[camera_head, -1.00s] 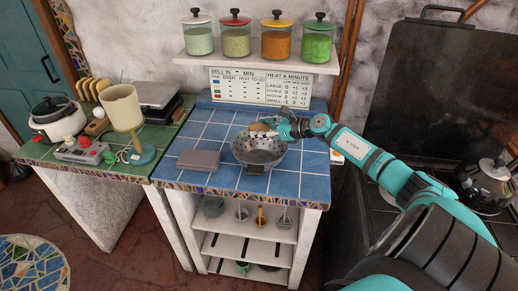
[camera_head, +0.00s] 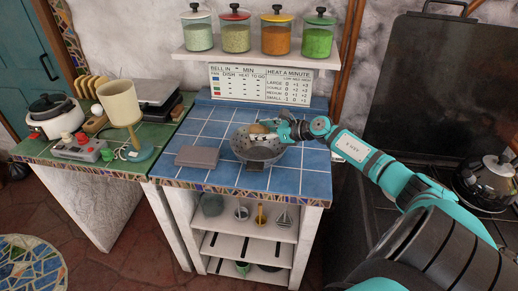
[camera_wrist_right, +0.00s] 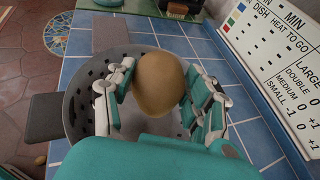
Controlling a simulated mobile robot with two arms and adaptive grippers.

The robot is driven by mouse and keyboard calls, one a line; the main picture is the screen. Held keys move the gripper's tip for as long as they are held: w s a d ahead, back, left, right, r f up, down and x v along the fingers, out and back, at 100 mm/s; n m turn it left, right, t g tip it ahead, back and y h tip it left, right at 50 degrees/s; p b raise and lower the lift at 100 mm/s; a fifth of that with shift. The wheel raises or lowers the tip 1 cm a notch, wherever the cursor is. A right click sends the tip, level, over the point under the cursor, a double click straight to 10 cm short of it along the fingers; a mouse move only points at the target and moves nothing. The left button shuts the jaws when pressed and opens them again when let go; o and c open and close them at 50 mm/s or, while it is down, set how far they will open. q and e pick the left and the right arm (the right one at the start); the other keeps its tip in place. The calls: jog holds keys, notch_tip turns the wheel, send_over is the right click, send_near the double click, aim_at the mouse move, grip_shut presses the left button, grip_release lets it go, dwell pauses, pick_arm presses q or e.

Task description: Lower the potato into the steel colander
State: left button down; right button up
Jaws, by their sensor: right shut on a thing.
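The brown potato (camera_head: 258,128) is between the fingers of my right gripper (camera_head: 268,130), which is shut on it. It also shows large in the right wrist view (camera_wrist_right: 158,84), with a finger on each side. The steel colander (camera_head: 258,152) stands on the blue-tiled counter, its perforated wall and side handles visible. In the wrist view the colander (camera_wrist_right: 78,105) lies behind and around the potato, and the fingers hide part of its inside. The potato is over the colander's opening, near its rear rim in the head view. My left gripper is not in view.
A lamp (camera_head: 122,105) and a rice cooker (camera_head: 55,115) stand on the green counter. A kettle (camera_head: 487,182) is at the right. Jars line the shelf (camera_head: 255,60) above.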

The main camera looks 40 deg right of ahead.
aim_at(262, 157)
jog(key=shift+f+b, duration=1.35)
jog(key=shift+f, duration=0.25)
jog(key=shift+f+b, duration=0.65)
jog(key=shift+f, duration=0.05)
jog(key=o, duration=1.3)
notch_tip(262, 157, up, 10)
jog(key=shift+r, duration=0.1)
